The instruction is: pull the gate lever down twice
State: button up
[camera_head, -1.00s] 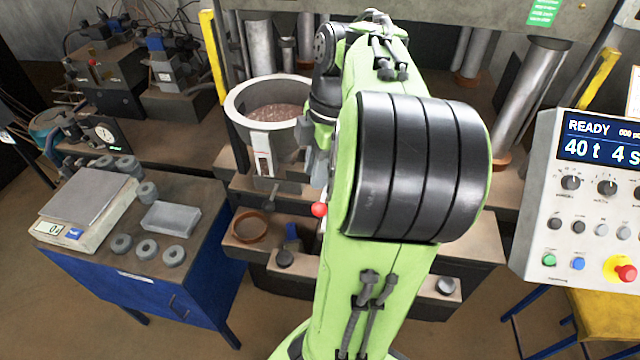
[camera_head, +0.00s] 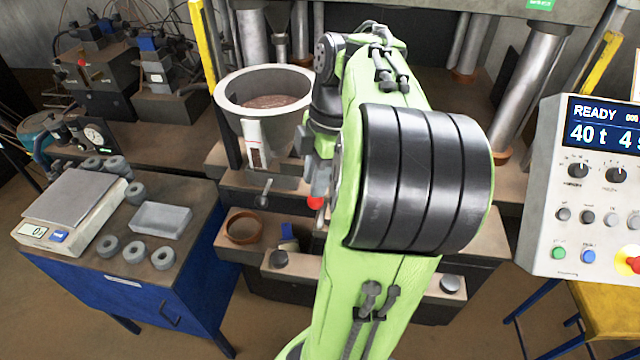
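The pale round hopper (camera_head: 222,98) holds brown grains and has a white upright plate on its front. A short grey spout or handle (camera_head: 263,192) hangs below that plate. A red knob (camera_head: 315,203) shows to the right of the hopper, and I take it for the end of the gate lever; the lever's rod is mostly hidden. My gripper (camera_head: 318,184) shows as a small grey part beside my green arm, directly above the red knob and close to it. Whether they touch, and whether the fingers are open, I cannot tell.
A brown ring (camera_head: 243,228) lies on the press ledge. The control panel (camera_head: 590,190) stands at right. My arm blocks the middle.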

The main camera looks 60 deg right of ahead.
notch_tip(320, 180, down, 10)
jog(key=b, duration=0.9)
dwell(0.5)
notch_tip(320, 180, up, 10)
jog(key=p, duration=1)
jog(key=shift+r, duration=0.15)
